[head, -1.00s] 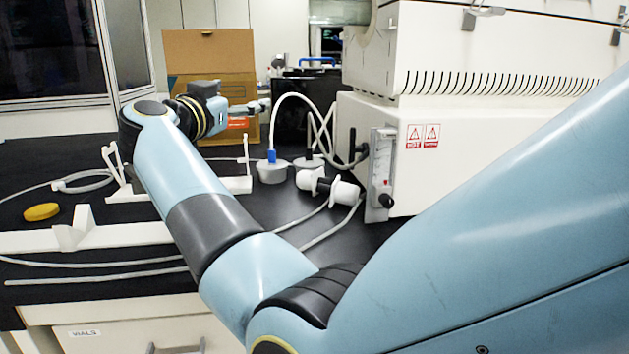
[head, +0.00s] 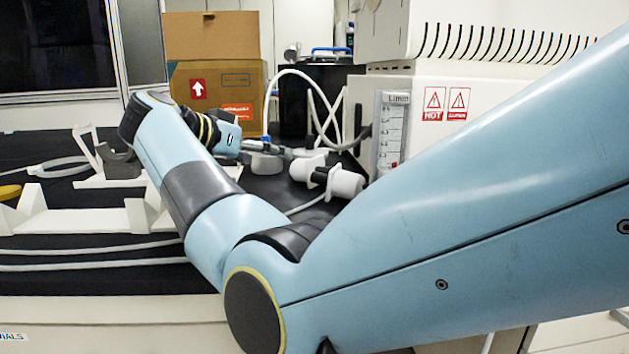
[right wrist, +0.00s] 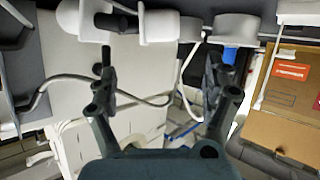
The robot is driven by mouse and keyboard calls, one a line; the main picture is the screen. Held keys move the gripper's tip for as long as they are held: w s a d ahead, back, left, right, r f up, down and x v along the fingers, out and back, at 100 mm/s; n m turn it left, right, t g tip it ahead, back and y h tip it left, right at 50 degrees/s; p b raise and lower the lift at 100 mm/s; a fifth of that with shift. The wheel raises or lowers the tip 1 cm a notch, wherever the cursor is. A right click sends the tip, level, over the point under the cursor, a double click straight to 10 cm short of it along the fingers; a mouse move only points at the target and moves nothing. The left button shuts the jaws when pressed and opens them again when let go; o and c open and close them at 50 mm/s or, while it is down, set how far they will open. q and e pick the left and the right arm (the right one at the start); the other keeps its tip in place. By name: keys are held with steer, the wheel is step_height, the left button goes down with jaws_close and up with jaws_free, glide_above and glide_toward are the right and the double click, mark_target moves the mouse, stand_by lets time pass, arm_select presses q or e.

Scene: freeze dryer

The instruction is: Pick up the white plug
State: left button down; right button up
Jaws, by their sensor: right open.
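My right gripper (head: 272,148) is just left of the plug and slightly farther back in the head view. In the right wrist view its two fingers (right wrist: 160,62) are spread with nothing between them, apart from the plug. My left gripper is not in view.
A round grey-white cap (head: 265,163) sits beside the gripper, partly hidden. A white hose (head: 272,92) loops behind. The cream machine (head: 440,150) stands close on the right. A cardboard box (head: 220,90) is at the back. White holders (head: 85,220) and cables lie left.

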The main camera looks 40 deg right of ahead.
mark_target(303, 161)
steer(key=x, duration=0.4)
steer(key=shift+r+b, duration=0.1)
steer(key=shift+b, duration=0.25)
steer(key=b+x, duration=0.2)
steer(key=x, duration=0.3)
steer(key=shift+d, duration=0.35)
steer(key=shift+c, duration=0.7)
steer(key=c, duration=1.6)
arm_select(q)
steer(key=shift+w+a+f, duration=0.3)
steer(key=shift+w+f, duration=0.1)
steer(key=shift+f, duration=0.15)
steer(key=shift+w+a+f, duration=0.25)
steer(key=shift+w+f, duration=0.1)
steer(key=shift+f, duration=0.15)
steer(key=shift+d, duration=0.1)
